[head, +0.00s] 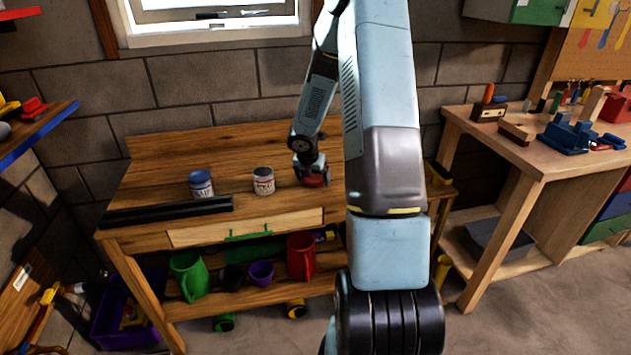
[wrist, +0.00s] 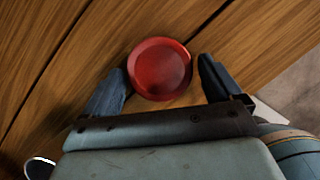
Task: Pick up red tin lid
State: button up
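The red tin lid (wrist: 159,69) is round and lies flat on the wooden workbench (head: 160,160). In the wrist view it sits between the tips of my gripper (wrist: 162,88). The left finger is close to or at the lid's edge, and a small gap shows at the right finger. My gripper is open. In the head view my gripper (head: 311,172) is low over the bench, and the lid (head: 316,181) shows as a red patch under it, partly hidden.
A blue-topped tin (head: 201,184) and a grey-topped tin (head: 263,181) stand left of my gripper. A dark bar (head: 166,211) lies along the front edge. Mugs and cups stand on the shelf below. A second bench (head: 500,150) with tools is at the right.

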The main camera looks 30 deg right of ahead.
jog(key=c, duration=0.8)
jog(key=shift+r, duration=0.15)
